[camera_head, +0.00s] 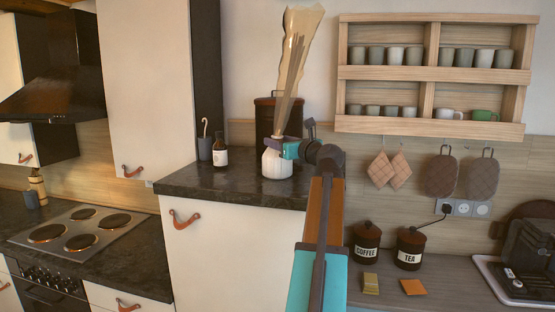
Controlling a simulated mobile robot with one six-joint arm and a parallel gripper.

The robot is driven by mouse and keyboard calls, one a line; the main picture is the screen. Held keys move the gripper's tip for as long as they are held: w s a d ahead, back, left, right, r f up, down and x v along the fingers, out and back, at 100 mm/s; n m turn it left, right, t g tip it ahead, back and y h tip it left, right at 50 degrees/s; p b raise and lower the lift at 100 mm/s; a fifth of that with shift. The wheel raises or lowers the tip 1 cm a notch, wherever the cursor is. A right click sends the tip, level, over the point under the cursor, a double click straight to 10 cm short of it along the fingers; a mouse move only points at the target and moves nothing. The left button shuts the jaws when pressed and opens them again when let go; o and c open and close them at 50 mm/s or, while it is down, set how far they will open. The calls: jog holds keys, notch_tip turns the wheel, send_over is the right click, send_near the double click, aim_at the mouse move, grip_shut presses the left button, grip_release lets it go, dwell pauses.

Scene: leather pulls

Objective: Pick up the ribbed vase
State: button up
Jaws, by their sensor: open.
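The ribbed vase (277,164) is white and stands upright near the front edge of the raised dark counter (190,182). Tall beige dried stems (297,50) rise above it. My gripper (278,146) comes in from the right at the height of the vase's neck. It is open, with a purplish part at the neck and a teal part just right of it. The gripper hides part of the neck and upper right side. I cannot tell whether the fingers touch the vase.
A dark lidded canister (265,115) stands behind the vase. A wooden shelf (435,73) with cups hangs at upper right. Coffee (366,245) and tea (410,247) jars stand lower right.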

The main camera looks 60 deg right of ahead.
jog(key=shift+x, duration=0.95)
grip_shut()
